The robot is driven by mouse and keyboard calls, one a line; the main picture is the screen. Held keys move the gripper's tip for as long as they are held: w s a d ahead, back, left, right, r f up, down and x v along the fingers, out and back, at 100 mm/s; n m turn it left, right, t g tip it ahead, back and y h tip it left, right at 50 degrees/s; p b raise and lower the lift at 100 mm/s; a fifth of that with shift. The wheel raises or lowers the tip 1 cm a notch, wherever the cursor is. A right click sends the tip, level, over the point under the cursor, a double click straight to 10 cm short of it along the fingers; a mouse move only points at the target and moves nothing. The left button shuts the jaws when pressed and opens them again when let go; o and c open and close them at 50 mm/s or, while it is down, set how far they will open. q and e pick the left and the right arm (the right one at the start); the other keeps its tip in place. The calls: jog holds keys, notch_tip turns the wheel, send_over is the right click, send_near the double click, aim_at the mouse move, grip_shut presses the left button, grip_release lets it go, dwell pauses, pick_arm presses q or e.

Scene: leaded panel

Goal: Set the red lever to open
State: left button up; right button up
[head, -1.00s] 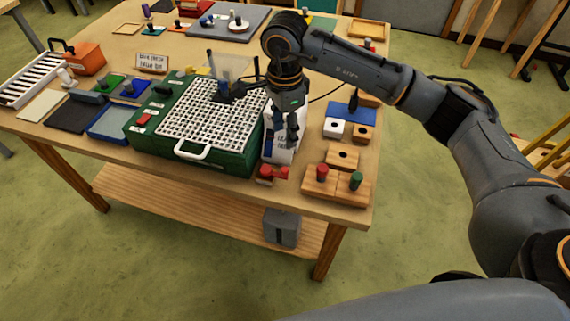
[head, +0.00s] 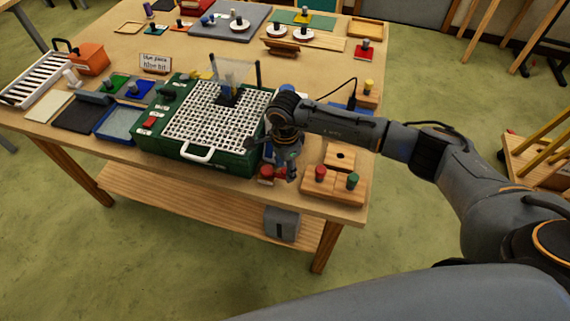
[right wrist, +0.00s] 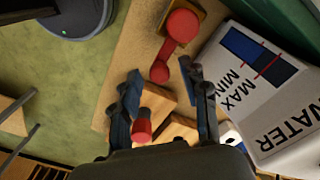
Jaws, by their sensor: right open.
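The red lever (head: 266,172) is at the table's front edge, just right of the green case. In the right wrist view the red lever (right wrist: 170,50) has a round hub on a small wooden base and an arm ending in a red knob. My right gripper (head: 284,172) is low beside the lever in the head view. In the right wrist view the right gripper (right wrist: 163,82) is open, with the knob end of the lever between or just beyond its fingertips. Contact cannot be told. Any open or shut marks by the lever are not readable. My left gripper is not in view.
A white container (right wrist: 262,85) marked WATER, MAX and MIN stands close beside the lever. Wooden blocks with a red knob (head: 320,173) and a green knob (head: 352,181) are on the right. The green case (head: 235,158) with a white perforated plate is on the left.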

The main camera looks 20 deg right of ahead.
grip_shut()
